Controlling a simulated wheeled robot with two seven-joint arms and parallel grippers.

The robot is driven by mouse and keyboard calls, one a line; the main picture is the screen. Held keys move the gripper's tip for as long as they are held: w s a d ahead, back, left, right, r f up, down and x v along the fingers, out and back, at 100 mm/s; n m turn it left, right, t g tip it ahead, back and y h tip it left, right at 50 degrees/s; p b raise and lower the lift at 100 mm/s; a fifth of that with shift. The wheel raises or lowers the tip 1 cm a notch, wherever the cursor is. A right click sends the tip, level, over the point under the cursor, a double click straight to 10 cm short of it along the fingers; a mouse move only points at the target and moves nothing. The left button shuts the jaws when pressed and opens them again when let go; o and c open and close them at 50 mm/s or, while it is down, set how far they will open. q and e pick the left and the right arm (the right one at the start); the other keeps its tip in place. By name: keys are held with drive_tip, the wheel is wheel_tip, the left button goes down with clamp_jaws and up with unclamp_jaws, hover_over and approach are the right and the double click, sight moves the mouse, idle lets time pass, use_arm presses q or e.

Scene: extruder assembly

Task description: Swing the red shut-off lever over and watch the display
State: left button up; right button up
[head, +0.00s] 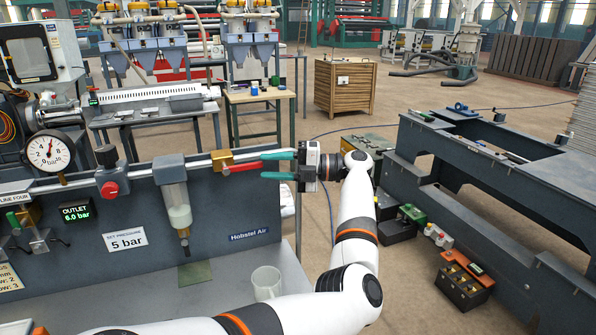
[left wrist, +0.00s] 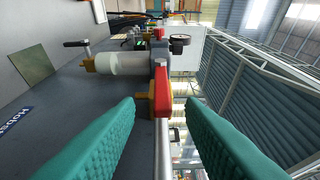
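The red shut-off lever (head: 243,166) lies along the pipe at the top edge of the panel, pointing right from its brass valve (head: 222,159). My left gripper (head: 264,166) is open, with its teal fingers at the lever's free end. In the left wrist view the red lever (left wrist: 163,92) shows in the gap between the two fingertips (left wrist: 160,104), with space on both sides and the brass valve body (left wrist: 144,103) beside it. The display (head: 75,211) on the panel reads "OUTLET 6.0 bar". My right gripper is not in view.
Left along the pipe are a filter bowl (head: 178,205), a red knob (head: 110,188) and a round gauge (head: 48,152). A card (head: 125,238) reads "SET PRESSURE 5 bar". A white mug (head: 266,283) stands on the bench below. A dark machine frame (head: 480,160) stands right.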

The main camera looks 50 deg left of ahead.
use_arm(q)
drive_tip(key=b+v, duration=0.2)
drive_tip(key=v, duration=0.6)
drive_tip(key=shift+w, duration=0.1)
